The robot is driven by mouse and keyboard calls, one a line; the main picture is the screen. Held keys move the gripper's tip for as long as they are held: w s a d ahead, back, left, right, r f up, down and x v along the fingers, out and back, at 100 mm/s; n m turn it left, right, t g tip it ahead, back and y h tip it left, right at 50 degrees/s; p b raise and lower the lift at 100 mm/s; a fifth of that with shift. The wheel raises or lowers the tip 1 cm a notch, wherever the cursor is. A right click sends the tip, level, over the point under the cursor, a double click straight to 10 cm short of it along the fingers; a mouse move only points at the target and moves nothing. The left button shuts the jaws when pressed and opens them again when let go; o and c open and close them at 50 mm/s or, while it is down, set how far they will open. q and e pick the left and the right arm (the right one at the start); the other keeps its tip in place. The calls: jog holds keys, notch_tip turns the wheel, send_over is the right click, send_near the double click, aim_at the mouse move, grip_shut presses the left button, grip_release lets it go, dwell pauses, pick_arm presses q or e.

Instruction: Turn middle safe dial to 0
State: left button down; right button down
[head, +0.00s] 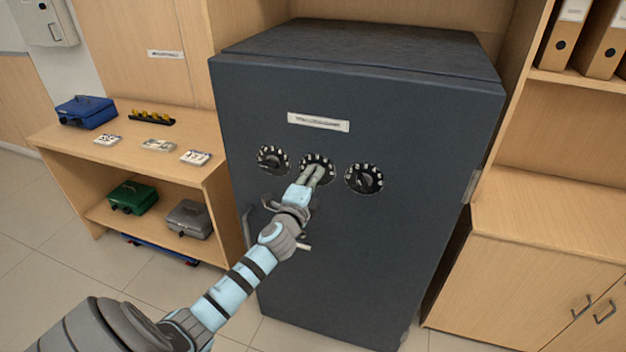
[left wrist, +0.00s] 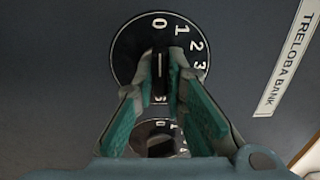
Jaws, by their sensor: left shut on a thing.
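The middle dial (head: 329,162) is a round black dial with white numbers on the dark grey safe (head: 400,240). It also shows in the left wrist view (left wrist: 127,58), where 0 is at the top of the picture. My left gripper (head: 318,172) reaches up from the lower left and is shut on the dial's knob (left wrist: 160,72), one finger on each side. In the left wrist view the knob's white line runs upward in line with the 0. My fingers hide part of the dial. My right gripper is out of view.
The left dial (head: 271,159) and right dial (head: 364,179) sit close on either side. A white name plate (head: 318,122) is above them. The safe's handle (head: 247,229) is at its left edge. A desk (head: 130,155) stands left, a cabinet (head: 545,230) right.

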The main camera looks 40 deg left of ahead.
pick_arm(q)
jog(key=shift+f, duration=0.1)
dwell(0.4)
jog(key=c, duration=1.6)
grip_release()
jog(key=shift+c, duration=0.2)
jog(key=v, duration=1.2)
jog(key=shift+d, duration=0.1)
